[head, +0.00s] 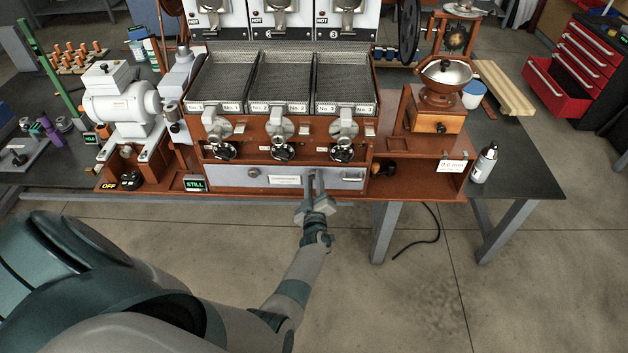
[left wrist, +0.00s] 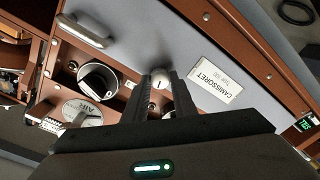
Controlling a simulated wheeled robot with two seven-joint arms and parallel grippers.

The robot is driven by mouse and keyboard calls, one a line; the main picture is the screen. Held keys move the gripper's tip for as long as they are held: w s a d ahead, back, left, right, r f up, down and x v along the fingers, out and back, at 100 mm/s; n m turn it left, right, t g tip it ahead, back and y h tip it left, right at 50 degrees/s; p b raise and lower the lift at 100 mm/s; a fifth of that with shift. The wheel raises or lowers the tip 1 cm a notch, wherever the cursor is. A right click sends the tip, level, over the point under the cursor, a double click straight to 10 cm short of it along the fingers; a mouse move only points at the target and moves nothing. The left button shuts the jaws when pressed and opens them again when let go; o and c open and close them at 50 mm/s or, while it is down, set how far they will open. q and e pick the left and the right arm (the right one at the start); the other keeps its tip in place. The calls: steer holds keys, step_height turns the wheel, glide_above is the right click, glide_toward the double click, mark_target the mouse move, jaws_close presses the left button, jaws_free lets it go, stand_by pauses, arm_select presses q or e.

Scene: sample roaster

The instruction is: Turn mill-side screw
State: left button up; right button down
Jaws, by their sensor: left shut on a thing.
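The mill-side screw (left wrist: 160,78) is a small round metal head with a slot. It sits on the grey drawer front (head: 222,176), between the label plate (head: 285,180) and the bar handle (head: 353,178). My left gripper (head: 315,178) reaches up to this front from below. In the left wrist view its two dark fingers (left wrist: 161,98) are shut on the screw, one on each side. The gripper hides the screw in the head view. A second round screw (head: 253,173) shows on the front left of the label. My right gripper is not in view.
Black knobs (head: 282,152) and metal spouts stand above the front. The hand mill (head: 441,95) with its wooden box is to the right, beside a spray bottle (head: 485,163). A STILL sign (head: 195,183) is left. The floor below is open, with a table leg (head: 384,230) at right.

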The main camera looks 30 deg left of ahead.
arm_select(q)
steer(key=shift+f+m, duration=0.1)
steer(key=shift+m, duration=1.4)
steer(key=o, duration=1)
steer(key=shift+o, duration=0.2)
steer(key=shift+s+d, duration=0.1)
